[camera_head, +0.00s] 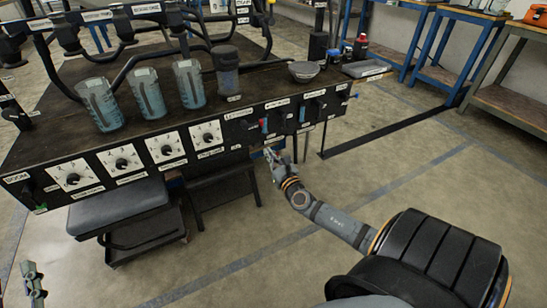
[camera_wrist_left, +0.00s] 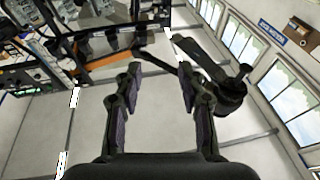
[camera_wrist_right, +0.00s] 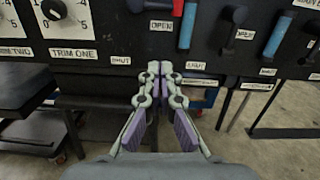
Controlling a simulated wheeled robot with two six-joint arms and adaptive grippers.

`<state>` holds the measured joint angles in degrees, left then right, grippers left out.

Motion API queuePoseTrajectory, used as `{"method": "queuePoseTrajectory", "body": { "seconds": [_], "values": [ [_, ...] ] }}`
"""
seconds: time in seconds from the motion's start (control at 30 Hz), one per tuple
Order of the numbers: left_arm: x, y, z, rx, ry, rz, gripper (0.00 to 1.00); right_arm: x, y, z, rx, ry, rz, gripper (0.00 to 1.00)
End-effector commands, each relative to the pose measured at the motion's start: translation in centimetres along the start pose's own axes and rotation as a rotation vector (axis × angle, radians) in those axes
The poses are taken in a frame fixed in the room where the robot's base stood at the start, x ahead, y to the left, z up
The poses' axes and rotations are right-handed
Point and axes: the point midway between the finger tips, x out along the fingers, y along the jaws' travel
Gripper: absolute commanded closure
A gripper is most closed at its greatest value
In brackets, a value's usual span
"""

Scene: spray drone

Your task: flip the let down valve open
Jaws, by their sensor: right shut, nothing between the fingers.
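The black front panel (camera_head: 225,130) of the bench carries several valve levers with small labels. I cannot read which is the let down valve. In the right wrist view, a blue handle (camera_wrist_right: 187,27) hangs beside an OPEN label (camera_wrist_right: 161,25), with a SHUT label (camera_wrist_right: 194,65) below. A black lever (camera_wrist_right: 232,18) and another blue handle (camera_wrist_right: 278,37) are to the right. My right gripper (camera_head: 270,154) is shut and empty just below these handles; its fingertips (camera_wrist_right: 160,68) touch each other. My left gripper (camera_wrist_left: 158,72) is open and empty, away from the panel.
White dial plates (camera_head: 121,161) line the panel's left part. Clear cups with bluish liquid (camera_head: 147,93) and a grey bowl (camera_head: 303,71) stand on the bench top (camera_head: 250,90). A padded stool (camera_head: 118,207) is under the bench.

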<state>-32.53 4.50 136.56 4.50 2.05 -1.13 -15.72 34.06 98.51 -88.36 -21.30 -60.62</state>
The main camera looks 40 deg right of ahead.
Motion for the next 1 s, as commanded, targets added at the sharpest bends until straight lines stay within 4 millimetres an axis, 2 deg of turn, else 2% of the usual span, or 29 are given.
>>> {"method": "queuePoseTrajectory", "body": {
  "seconds": [0.13, 0.3, 0.9, 0.97, 1.0],
  "values": [
    [-0.5, 0.0, 2.4, -0.008, -0.103, -0.001, 0.60, -1.9, 0.0, 0.0, 0.000, 0.002, 0.000, 1.00],
    [-0.9, 0.0, 3.8, -0.012, -0.158, -0.001, 0.60, -2.8, 0.0, 0.1, -0.001, -0.001, 0.001, 1.00],
    [-0.9, 0.0, 4.0, -0.013, -0.165, -0.001, 0.60, -2.9, 0.0, 0.0, 0.004, 0.000, 0.000, 1.00],
    [-0.9, 0.0, 4.0, -0.012, -0.164, -0.001, 0.60, -3.1, 0.4, -0.2, 0.053, 0.010, -0.001, 1.00],
    [-0.9, 0.0, 4.0, -0.012, -0.164, -0.001, 0.60, -3.4, 0.9, -0.4, 0.130, 0.027, -0.001, 1.00]
  ]
}}
